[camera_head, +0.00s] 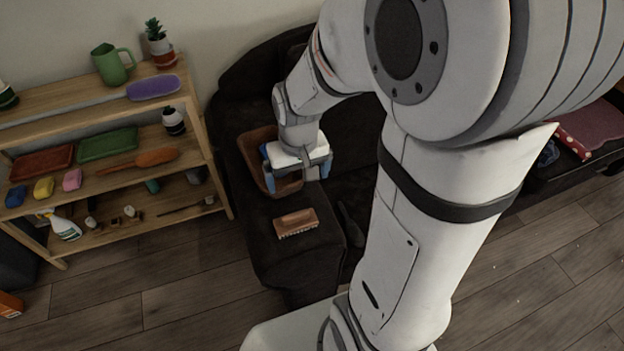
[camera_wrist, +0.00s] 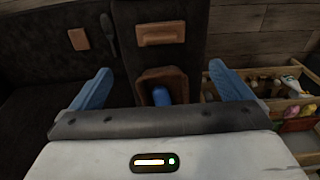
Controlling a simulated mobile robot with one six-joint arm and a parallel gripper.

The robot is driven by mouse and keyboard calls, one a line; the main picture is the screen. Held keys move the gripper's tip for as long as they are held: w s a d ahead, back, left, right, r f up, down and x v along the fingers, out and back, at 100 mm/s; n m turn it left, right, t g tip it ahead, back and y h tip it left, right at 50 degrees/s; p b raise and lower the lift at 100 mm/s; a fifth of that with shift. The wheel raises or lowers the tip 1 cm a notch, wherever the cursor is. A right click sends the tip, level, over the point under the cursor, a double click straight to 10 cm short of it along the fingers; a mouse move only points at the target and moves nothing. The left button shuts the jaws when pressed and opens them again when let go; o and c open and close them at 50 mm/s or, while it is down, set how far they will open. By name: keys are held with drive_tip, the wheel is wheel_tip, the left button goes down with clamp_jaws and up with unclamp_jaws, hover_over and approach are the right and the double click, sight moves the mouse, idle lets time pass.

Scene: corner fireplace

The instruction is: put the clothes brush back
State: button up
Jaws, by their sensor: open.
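A brown wooden brush (camera_head: 297,221) with pale bristles, which looks like the clothes brush, lies on the dark sofa's armrest (camera_head: 285,258). It also shows in the wrist view (camera_wrist: 160,34), beyond a brown open container (camera_wrist: 146,88). The container (camera_head: 249,150) sits on the same armrest, partly hidden by my gripper (camera_head: 297,178). A blue object (camera_wrist: 161,96) is inside it. My gripper (camera_wrist: 160,70) is open above the container, with nothing between its blue fingers. The brush is apart from my gripper, nearer the armrest's front end.
A dark long-handled item (camera_head: 349,222) lies on the seat beside a flat brown item (camera_wrist: 78,40). At left, a wooden shelf unit (camera_head: 212,165) holds a purple brush (camera_head: 153,88), an orange brush (camera_head: 152,158), trays, sponges and a spray bottle (camera_head: 64,227). The floor in front is clear.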

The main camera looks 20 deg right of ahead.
drive_tip(key=s+r+t, duration=0.1)
drive_tip(key=s+r, duration=0.8)
drive_tip(key=shift+d, duration=0.1)
wheel_tip(320, 180, up, 3)
drive_tip(key=shift+s+f+t+p, duration=0.2)
drive_tip(key=shift+t+p, duration=0.1)
drive_tip(key=shift+p, duration=0.95)
drive_tip(key=shift+c, duration=0.5)
